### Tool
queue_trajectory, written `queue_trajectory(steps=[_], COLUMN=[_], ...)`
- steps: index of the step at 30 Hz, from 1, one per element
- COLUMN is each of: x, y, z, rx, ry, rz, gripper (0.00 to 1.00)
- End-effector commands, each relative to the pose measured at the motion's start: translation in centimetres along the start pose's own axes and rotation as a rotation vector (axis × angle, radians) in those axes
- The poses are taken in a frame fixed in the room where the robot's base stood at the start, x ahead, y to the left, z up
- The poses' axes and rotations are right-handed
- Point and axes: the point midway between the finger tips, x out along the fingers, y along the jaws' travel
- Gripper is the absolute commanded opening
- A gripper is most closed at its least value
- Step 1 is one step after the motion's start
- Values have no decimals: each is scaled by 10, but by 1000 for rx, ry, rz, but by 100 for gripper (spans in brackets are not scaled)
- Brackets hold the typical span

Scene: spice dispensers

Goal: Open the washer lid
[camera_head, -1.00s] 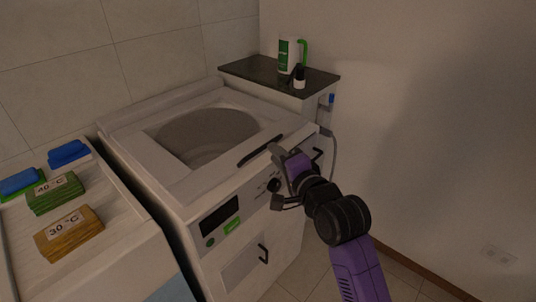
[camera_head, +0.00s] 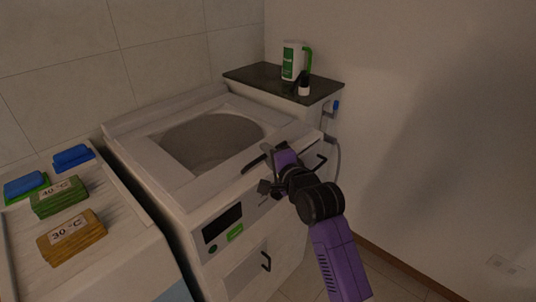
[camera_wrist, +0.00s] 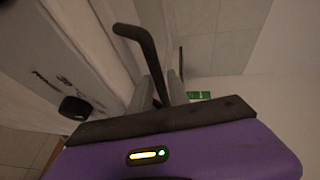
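The washer (camera_head: 215,175) is a white top-loader in the middle of the head view. Its round drum (camera_head: 210,140) shows inside the top frame; whether clear glass covers it I cannot tell. A dark bar handle (camera_head: 252,164) runs along the front edge of the top. In the wrist view the bent dark handle (camera_wrist: 150,55) passes between the two grey fingers of my gripper (camera_wrist: 160,88), with little gap visible. Whether the fingers press on it is unclear.
A cabinet with a dark top (camera_head: 262,77) stands behind right, bearing a white-green jug (camera_head: 291,62) and a small bottle (camera_head: 304,87). A left-hand surface (camera_head: 110,215) holds labelled sponge-like blocks (camera_head: 72,236). The washer's front has a dark display (camera_head: 222,222) and a lower handle (camera_head: 266,262).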

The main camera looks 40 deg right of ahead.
Motion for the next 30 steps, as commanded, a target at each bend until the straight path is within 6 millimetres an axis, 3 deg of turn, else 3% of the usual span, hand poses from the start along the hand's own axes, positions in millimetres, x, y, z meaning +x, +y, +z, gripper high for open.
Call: queue_trajectory(steps=[4, 7, 30], x=[0, 0, 0], y=[0, 0, 1], z=[0, 0, 0], rx=[0, 0, 0], ry=[0, 0, 0], rz=[0, 0, 1], gripper=[20, 0, 0])
